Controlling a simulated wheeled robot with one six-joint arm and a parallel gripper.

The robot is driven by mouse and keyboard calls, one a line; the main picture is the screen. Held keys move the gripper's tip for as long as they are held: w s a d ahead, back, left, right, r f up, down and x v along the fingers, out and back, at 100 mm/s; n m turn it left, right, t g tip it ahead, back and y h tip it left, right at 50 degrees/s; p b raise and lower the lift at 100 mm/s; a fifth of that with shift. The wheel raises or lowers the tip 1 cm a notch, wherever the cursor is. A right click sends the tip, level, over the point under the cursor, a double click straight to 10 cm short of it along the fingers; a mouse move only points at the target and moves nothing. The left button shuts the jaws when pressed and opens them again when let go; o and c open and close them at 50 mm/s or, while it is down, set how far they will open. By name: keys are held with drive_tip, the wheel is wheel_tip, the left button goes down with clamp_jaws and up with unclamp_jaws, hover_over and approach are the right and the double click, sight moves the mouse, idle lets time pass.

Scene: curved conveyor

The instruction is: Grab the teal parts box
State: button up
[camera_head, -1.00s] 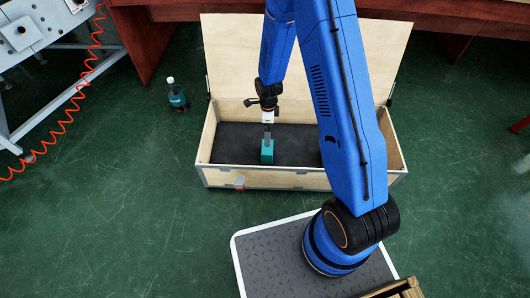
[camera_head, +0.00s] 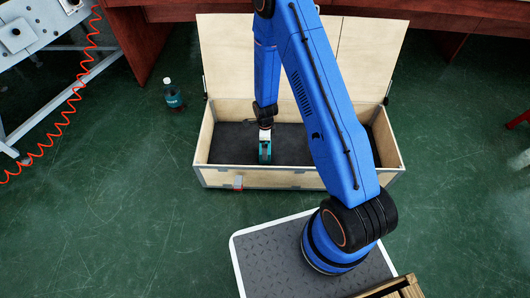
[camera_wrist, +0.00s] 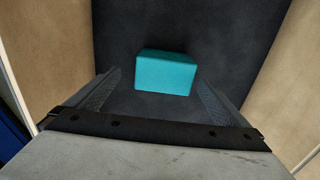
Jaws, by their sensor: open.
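The teal parts box (camera_head: 266,152) is a small block on the dark floor of an open wooden chest (camera_head: 225,178). In the wrist view the teal parts box (camera_wrist: 165,73) lies just beyond and between my two fingers. My gripper (camera_wrist: 160,85) is open, with a finger on either side and visible gaps to the box. In the head view my gripper (camera_head: 265,142) reaches down into the chest from above and hides part of the box.
The chest's raised lid (camera_head: 225,60) stands behind it, and its walls rise close on both sides in the wrist view. A bottle (camera_head: 173,93) stands on the green floor to the left. A metal bench (camera_head: 35,30) with a red coiled hose is at far left.

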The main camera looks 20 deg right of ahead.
sight(261, 161)
drive_tip(key=shift+w+d+f, duration=0.1)
drive_tip(key=shift+w+f, duration=0.1)
drive_tip(key=shift+f, duration=1.2)
drive_tip(key=shift+w+f, duration=0.15)
drive_tip(key=shift+f, duration=1.25)
drive_tip(key=c, duration=1.4)
